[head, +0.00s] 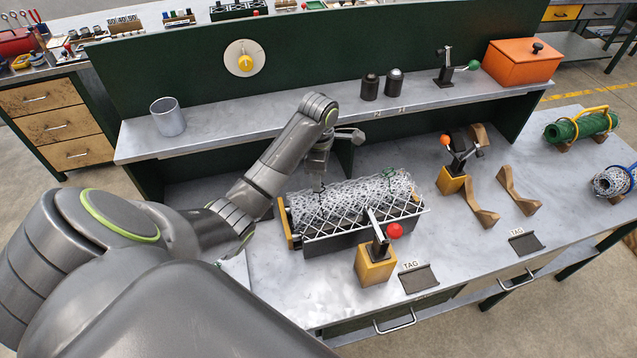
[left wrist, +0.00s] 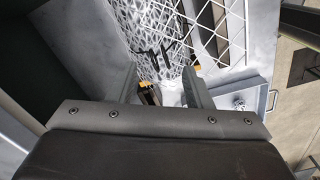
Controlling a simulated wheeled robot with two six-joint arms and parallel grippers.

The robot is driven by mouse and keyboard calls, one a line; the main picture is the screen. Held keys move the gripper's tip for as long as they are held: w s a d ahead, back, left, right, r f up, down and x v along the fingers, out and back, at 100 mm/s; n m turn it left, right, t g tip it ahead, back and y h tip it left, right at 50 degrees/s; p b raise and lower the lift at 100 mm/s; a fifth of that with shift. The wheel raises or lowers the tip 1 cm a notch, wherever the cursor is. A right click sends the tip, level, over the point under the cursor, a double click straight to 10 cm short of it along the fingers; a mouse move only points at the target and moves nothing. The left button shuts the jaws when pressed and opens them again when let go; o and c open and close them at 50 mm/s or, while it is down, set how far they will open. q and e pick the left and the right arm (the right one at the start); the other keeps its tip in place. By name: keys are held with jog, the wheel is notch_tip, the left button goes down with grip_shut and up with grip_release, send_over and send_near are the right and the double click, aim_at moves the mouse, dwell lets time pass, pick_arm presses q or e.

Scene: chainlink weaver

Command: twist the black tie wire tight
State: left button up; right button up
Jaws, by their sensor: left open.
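The grey chain-link mesh roll (head: 365,196) lies in a cradle with a white lattice side and a yellow end piece (head: 288,222). My left gripper (head: 318,186) points down over the left part of the roll. In the left wrist view its two fingers (left wrist: 160,92) are apart, with nothing held between them. The black tie wire (left wrist: 172,42) shows there against the white mesh, just beyond the fingertips. In the head view the wire is too small and too covered by the gripper to make out clearly. My right gripper is not in view.
A clamp with a red knob (head: 394,231) on a yellow block (head: 375,266) stands in front of the roll. An orange-knobbed clamp (head: 455,160) and wooden cradles (head: 520,190) stand right. A raised shelf (head: 240,125) runs behind.

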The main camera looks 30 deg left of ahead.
pick_arm(q)
jog(key=n, duration=0.5)
notch_tip(320, 180, down, 4)
jog(key=shift+f, duration=0.1)
jog(key=c, duration=0.9)
jog(key=m, duration=0.7)
jog(key=shift+m, duration=0.4)
jog(key=m, duration=0.4)
